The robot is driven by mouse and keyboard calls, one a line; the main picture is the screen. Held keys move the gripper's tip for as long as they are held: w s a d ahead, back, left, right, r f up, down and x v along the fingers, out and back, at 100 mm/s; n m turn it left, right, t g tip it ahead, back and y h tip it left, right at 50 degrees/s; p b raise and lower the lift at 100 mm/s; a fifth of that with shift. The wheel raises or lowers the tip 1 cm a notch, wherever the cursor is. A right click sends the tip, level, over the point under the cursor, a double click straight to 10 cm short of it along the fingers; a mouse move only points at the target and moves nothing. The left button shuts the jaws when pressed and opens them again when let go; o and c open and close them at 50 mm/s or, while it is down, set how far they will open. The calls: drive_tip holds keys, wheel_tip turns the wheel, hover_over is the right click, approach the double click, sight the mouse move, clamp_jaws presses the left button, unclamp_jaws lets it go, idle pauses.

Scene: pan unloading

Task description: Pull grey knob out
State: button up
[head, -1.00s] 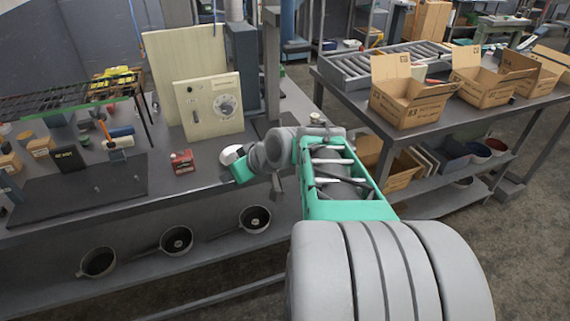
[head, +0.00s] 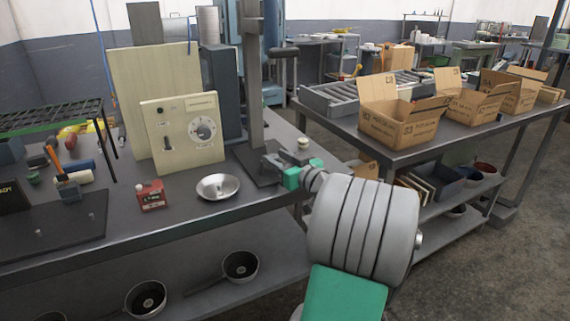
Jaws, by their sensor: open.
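A round grey knob (head: 203,130) sits on the front of an upright cream control panel (head: 170,145) on the workbench, left of my gripper. My gripper (head: 272,162) is at the foot of a grey column stand (head: 255,85), right of the panel and clear of that knob. It is open, but its fingers are small and blend with the dark stand base, so I cannot tell whether anything is between them. A grey part may be hidden there. A shiny metal pan (head: 218,187) lies on the bench in front of the panel.
A red box (head: 151,196) stands left of the pan. A wire rack (head: 50,120) and small tools are at the left. Dark pans (head: 240,266) sit on the lower shelf. Cardboard boxes (head: 400,120) and a roller conveyor (head: 360,92) are on the right-hand table.

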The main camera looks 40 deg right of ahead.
drive_tip(key=shift+w, duration=0.1)
drive_tip(key=shift+c, duration=0.3)
clamp_jaws()
idle(0.5)
